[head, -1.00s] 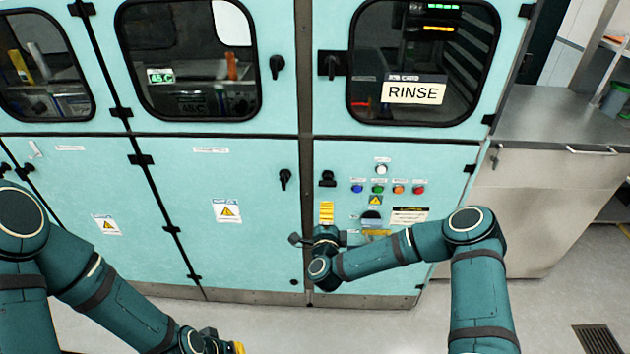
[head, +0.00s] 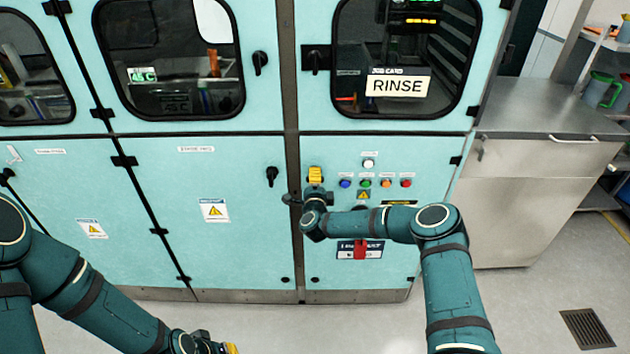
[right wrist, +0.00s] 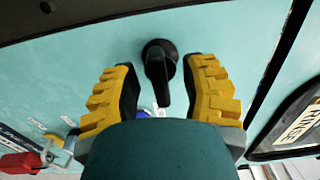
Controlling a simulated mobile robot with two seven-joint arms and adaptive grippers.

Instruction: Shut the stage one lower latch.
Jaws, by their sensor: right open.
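The black latch handle of the lower right panel shows in the right wrist view (right wrist: 160,65). Its lever lies sideways, toward the button side, from its round base. In the head view my right gripper hides this latch. My right gripper (right wrist: 163,95) is open, its two yellow-padded fingers standing apart on either side of the lever. No clear contact shows. The gripper also shows in the head view (head: 315,174), at the left edge of the lower right panel (head: 440,230). My left gripper (head: 222,347) is cut off at the bottom edge; its fingers are unclear.
The neighbouring lower panel's latch (head: 271,176) points down. Upper latches (head: 260,63) sit above. A steel cabinet (head: 540,190) stands at right; the floor in front is clear.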

